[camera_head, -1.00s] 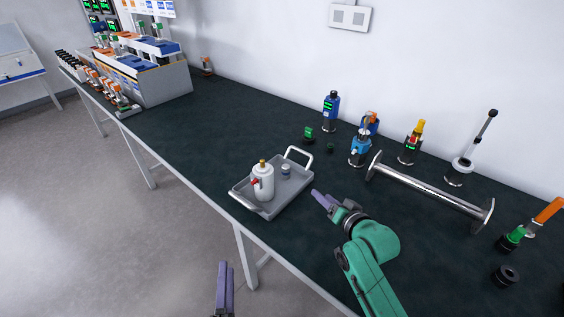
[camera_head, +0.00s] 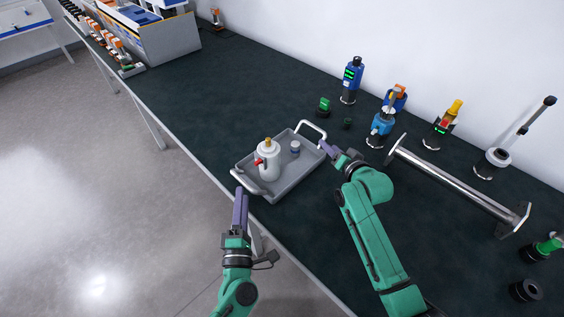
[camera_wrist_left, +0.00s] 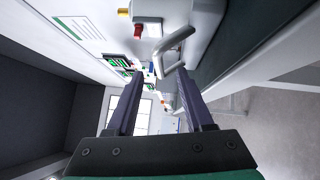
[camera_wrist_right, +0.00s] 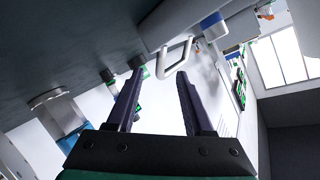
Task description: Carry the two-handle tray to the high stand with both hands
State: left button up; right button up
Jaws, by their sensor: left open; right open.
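The grey two-handle tray (camera_head: 292,186) lies on the dark bench near its front edge. It holds a white canister (camera_head: 268,162) with a yellow top and red side part, and a small jar (camera_head: 295,148). My left gripper (camera_head: 240,194) is open at the near-left handle, which shows just ahead of its fingers in the left wrist view (camera_wrist_left: 173,48). My right gripper (camera_head: 327,149) is open beside the far-right handle (camera_head: 313,127); that handle shows ahead of its fingers in the right wrist view (camera_wrist_right: 175,57). Neither handle is clearly gripped. I cannot tell which object is the high stand.
A silver bar with end plates (camera_head: 455,182) lies right of the tray. Several upright devices, including a blue one (camera_head: 351,80), stand along the wall. A grey equipment rack (camera_head: 170,42) stands at the back left. The bench between rack and tray is clear.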

pick_arm(q)
jog(key=w, duration=0.5)
jog(key=w+r, duration=0.1)
jog(key=w, duration=0.2)
jog(key=shift+w+a+r, duration=0.1)
jog(key=shift+w, duration=0.25)
pick_arm(e)
jog(key=x, duration=0.8)
jog(key=shift+w+a+f, duration=0.15)
jog(key=shift+w, duration=0.2)
pick_arm(q)
grip_shut()
pick_arm(e)
grip_shut()
pick_arm(q)
jog(key=shift+s, duration=0.1)
